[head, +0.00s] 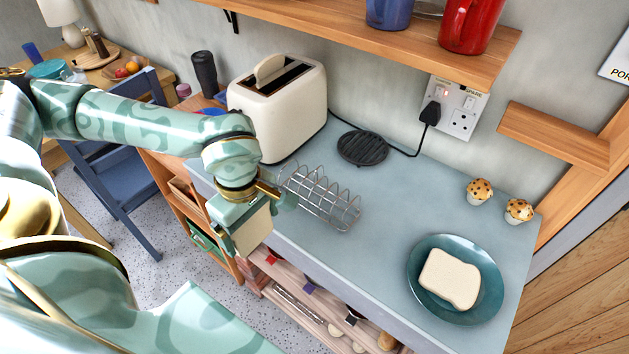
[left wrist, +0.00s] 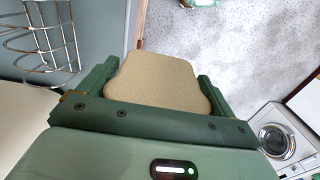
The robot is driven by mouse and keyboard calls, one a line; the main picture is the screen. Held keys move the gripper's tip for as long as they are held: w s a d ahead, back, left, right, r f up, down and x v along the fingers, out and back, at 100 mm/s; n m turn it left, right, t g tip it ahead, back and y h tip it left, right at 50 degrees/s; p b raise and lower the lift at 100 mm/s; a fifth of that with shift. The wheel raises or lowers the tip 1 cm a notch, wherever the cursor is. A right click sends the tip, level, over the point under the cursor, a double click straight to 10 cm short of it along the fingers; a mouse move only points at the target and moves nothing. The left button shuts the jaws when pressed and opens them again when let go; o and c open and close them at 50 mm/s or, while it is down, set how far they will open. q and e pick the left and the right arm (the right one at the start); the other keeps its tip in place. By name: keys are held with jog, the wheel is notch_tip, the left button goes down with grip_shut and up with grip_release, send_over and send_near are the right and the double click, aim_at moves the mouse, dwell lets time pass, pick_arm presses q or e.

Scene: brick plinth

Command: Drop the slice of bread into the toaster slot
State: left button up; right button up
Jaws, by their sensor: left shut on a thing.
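My left gripper (head: 240,216) is shut on a slice of bread (left wrist: 156,82), which sits between its two fingers in the left wrist view. In the head view this held bread (head: 256,231) is partly hidden by the gripper, in front of the counter's front edge. The cream toaster (head: 292,118) stands on the counter, behind and above the gripper in the picture. One of its slots holds a slice of bread (head: 270,69) sticking up; the other slot looks dark and empty. Another slice (head: 450,279) lies on a teal plate (head: 489,304). My right gripper is not in view.
A wire toast rack (head: 322,198) stands just right of the gripper; it also shows in the left wrist view (left wrist: 42,42). A black trivet (head: 362,148), a plugged-in cord and two muffins (head: 480,191) are farther right. A wooden shelf (head: 400,40) overhangs the back.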

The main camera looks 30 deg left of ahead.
pick_arm(q)
jog(key=w, duration=0.5)
jog(key=w+d+b, duration=0.1)
jog(key=w, duration=1)
jog(key=shift+d, duration=0.15)
jog(key=shift+w+d+f, duration=0.1)
jog(key=shift+w+f, duration=0.9)
jog(key=shift+f, duration=0.6)
jog(key=shift+f+b, duration=0.2)
jog(key=shift+b, duration=0.1)
jog(key=o, duration=0.7)
